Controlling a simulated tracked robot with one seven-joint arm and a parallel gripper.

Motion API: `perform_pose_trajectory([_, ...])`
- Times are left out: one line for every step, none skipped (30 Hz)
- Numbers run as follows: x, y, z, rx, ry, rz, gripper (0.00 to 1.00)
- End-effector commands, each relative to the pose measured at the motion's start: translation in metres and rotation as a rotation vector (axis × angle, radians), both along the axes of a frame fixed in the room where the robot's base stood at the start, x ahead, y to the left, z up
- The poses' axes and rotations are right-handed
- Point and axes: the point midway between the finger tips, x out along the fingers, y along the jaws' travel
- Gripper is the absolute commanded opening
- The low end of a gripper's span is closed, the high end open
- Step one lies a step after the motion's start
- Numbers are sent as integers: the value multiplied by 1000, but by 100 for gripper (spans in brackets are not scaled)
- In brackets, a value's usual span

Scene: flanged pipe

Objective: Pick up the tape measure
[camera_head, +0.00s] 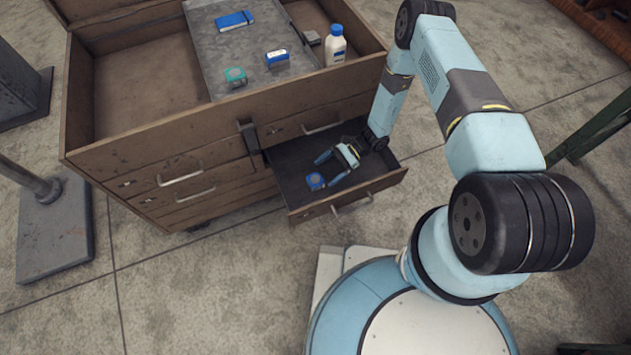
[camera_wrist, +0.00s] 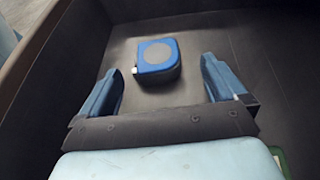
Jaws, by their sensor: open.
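The tape measure (camera_head: 315,181) is a small blue case with a grey round face. It lies on the floor of the open drawer (camera_head: 352,208), near the drawer's left front part in the head view. In the wrist view the tape measure (camera_wrist: 157,58) lies flat, ahead of my gripper and roughly between the lines of its two fingers. My gripper (camera_head: 325,171) is inside the drawer, open and empty. In the wrist view my gripper's blue fingers (camera_wrist: 158,78) stand wide apart, with a gap on each side of the tape measure. Whether they touch the drawer floor I cannot tell.
The drawer walls rise around my gripper. On the wooden cabinet top (camera_head: 135,125) are a teal tape-like item (camera_head: 236,77), a blue and white item (camera_head: 277,58), a white bottle (camera_head: 335,46) and a blue booklet (camera_head: 234,20). A metal post (camera_head: 40,188) stands left.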

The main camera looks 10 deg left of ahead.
Motion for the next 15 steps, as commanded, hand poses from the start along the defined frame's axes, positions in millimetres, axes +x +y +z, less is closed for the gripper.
perform_pose_trajectory([-3, 4, -2, 0, 1, 2, 98])
perform_pose_trajectory([-5, 5, -3, 0, 1, 2, 98])
perform_pose_trajectory([-6, 6, -4, 0, 1, 2, 98])
perform_pose_trajectory([-6, 7, -4, 0, 0, 2, 98])
perform_pose_trajectory([-7, 8, -4, 0, 0, 2, 98])
perform_pose_trajectory([-8, 9, -5, 0, 0, 2, 98])
perform_pose_trajectory([-9, 10, -6, 0, 0, 2, 98])
perform_pose_trajectory([-11, 12, -7, 0, 1, 2, 98])
perform_pose_trajectory([-14, 15, -10, 0, 0, 3, 98])
perform_pose_trajectory([-17, 18, -11, 0, 0, 4, 98])
perform_pose_trajectory([-20, 21, -13, -1, 1, 4, 98])
perform_pose_trajectory([-23, 24, -16, -1, 1, 4, 98])
perform_pose_trajectory([-26, 27, -18, 0, 0, 4, 98])
perform_pose_trajectory([-29, 29, -20, 0, 0, 4, 98])
perform_pose_trajectory([-31, 33, -22, 0, 0, 3, 98])
